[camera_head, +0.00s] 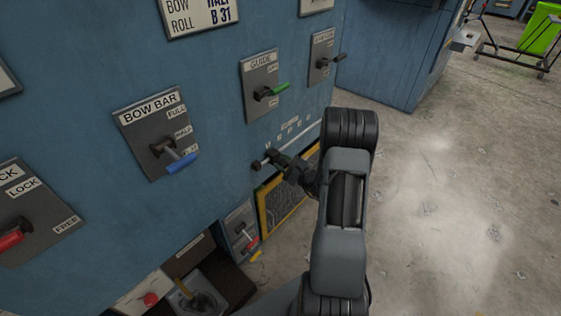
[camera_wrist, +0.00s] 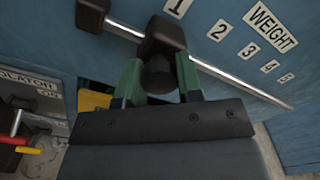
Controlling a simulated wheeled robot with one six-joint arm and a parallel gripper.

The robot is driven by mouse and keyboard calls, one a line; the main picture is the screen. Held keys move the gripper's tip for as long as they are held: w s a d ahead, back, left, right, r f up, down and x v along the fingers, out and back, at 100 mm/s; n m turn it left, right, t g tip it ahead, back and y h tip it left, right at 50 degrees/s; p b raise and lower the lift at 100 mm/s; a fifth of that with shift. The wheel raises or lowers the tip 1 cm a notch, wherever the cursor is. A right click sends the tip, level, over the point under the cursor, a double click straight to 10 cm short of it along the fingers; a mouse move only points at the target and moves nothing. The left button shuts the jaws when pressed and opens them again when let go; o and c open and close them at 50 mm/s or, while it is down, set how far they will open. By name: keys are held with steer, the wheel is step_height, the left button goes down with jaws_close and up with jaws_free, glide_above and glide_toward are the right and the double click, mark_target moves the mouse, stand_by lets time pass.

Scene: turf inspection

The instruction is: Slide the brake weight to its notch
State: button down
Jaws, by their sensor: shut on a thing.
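The brake weight (camera_wrist: 163,36) is a dark block with a black round knob, threaded on a silver rod (camera_wrist: 230,78). In the wrist view my gripper (camera_wrist: 159,74) has its two green fingers on either side of the knob, shut on it. The weight is at the left part of the rod, close to the "1" label (camera_wrist: 178,8). Labels 2 to 5 and a "WEIGHT" plate (camera_wrist: 270,27) run off to the right. In the head view my gripper (camera_head: 292,168) reaches the blue panel, and the weight (camera_head: 272,155) shows just beyond it. Notches are not visible.
A dark end block (camera_wrist: 92,15) holds the rod's left end. A yellow-framed mesh opening (camera_head: 283,208) lies below the rod. Above and left are the guide lever (camera_head: 275,90) and bow bar lever (camera_head: 180,163). The concrete floor (camera_head: 450,200) at right is clear.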

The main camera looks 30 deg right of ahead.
steer(key=shift+a, duration=0.2)
steer(key=c, duration=0.8)
jaws_free()
steer(key=shift+s, duration=0.1)
steer(key=shift+s+d, duration=0.2)
steer(key=shift+s, duration=0.15)
steer(key=p+v, duration=0.2)
steer(key=v, duration=1.1)
steer(key=shift+r, duration=0.1)
